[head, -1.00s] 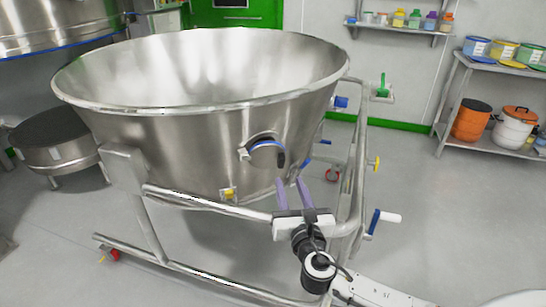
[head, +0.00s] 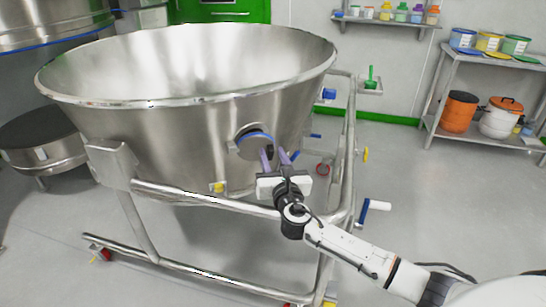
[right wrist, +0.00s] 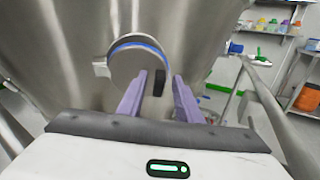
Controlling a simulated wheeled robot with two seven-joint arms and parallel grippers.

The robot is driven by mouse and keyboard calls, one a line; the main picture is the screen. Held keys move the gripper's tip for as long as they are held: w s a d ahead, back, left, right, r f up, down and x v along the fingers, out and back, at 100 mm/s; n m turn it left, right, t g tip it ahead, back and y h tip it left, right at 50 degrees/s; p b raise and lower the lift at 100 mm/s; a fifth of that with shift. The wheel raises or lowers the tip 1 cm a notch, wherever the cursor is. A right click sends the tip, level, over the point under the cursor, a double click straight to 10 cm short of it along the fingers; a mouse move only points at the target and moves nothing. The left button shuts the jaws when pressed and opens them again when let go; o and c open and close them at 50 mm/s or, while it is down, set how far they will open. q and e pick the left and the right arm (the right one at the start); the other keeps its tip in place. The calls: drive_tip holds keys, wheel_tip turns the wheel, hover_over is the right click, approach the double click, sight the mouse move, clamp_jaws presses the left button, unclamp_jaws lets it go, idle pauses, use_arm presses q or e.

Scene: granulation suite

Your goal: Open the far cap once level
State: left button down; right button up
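A large steel bowl (head: 150,140) hangs in a tubular steel frame (head: 347,150). A round steel cap with a blue ring (head: 254,143) sits on the bowl's near wall; it also shows in the right wrist view (right wrist: 128,68). I cannot tell whether it is the far cap. A dark handle (right wrist: 159,83) stands at its right edge. My right gripper (head: 274,158) is just below and right of the cap. In the right wrist view its purple fingers (right wrist: 159,80) are apart, with the dark handle between them in the picture; contact is not clear. My left gripper is out of view.
A blue-and-white crank handle (head: 372,208) sticks out at the frame's right. A yellow fitting (head: 218,187) sits low on the bowl. Shelving (head: 480,141) with tubs stands at the back right. Open floor (head: 430,185) lies between frame and shelving.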

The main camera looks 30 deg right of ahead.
clamp_jaws()
